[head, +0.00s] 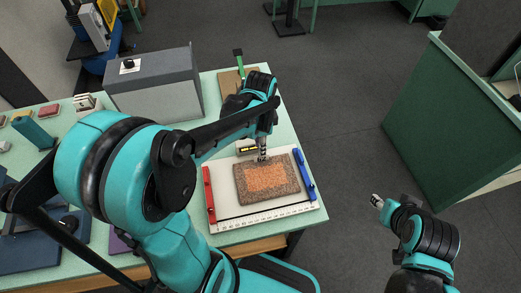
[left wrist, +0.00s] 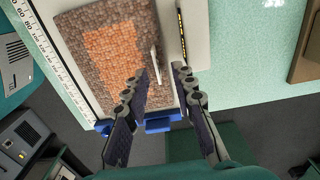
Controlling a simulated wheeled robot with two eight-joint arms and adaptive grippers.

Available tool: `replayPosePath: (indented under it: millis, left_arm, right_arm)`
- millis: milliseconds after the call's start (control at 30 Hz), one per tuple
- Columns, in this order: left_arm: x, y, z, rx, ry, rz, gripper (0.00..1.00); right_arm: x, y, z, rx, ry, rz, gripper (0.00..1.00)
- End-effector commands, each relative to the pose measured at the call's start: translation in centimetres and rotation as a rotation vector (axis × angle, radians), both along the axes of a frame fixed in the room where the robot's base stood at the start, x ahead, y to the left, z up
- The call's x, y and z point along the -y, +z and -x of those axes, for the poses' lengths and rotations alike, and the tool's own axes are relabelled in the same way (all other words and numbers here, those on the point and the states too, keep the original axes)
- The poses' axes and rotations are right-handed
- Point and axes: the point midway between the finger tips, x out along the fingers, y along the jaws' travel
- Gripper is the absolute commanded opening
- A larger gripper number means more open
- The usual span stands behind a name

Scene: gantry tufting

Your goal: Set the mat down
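The mat (head: 267,179) is a brown speckled rectangle with an orange middle. It lies on a white board (head: 225,218) with a ruler strip along its near edge. In the left wrist view the mat (left wrist: 110,55) appears flat, with a thin pale upright piece (left wrist: 155,62) near its edge. My left gripper (head: 262,157) is over the mat's far edge. In the left wrist view its fingers (left wrist: 161,72) are apart, with the mat's edge showing between them. My right gripper (head: 377,201) is off the table at the right; its fingers are too small to read.
A red bar (head: 208,187) and a blue bar (head: 304,175) flank the board. A small black-and-yellow display (head: 247,149) is at its far edge. A grey box (head: 155,85) stands at the back left. A green cabinet (head: 445,125) is at the right, across open floor.

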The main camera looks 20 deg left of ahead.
Motion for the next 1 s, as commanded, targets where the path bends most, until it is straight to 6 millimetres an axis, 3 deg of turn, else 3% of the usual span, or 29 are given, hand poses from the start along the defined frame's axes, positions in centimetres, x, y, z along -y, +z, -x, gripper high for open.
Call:
replayPosePath:
  millis: [33, 200, 533, 800, 1000]
  left_arm:
    - [0.0, 1.6, 0.1, 0.0, 0.0, 0.0, 0.26]
    - [0.0, 4.8, 0.0, 0.0, 0.0, 0.0, 0.26]
    - [0.2, 7.4, 0.9, 0.048, 0.069, -0.002, 0.26]
    - [1.4, 9.5, 5.0, 0.311, 0.457, 0.058, 0.26]
    - [2.1, 9.8, 7.4, 0.485, 0.731, 0.177, 0.26]
  right_arm:
    - [0.0, 0.8, 0.0, 0.0, 0.0, 0.0, 0.4]
    - [0.0, 1.7, 0.0, 0.0, 0.0, 0.0, 0.4]
    - [0.0, 2.1, 0.0, 0.0, 0.0, 0.0, 0.4]
    - [0.0, 2.1, 0.0, 0.0, 0.0, 0.0, 0.4]
    - [0.0, 2.1, 0.0, 0.0, 0.0, 0.0, 0.4]
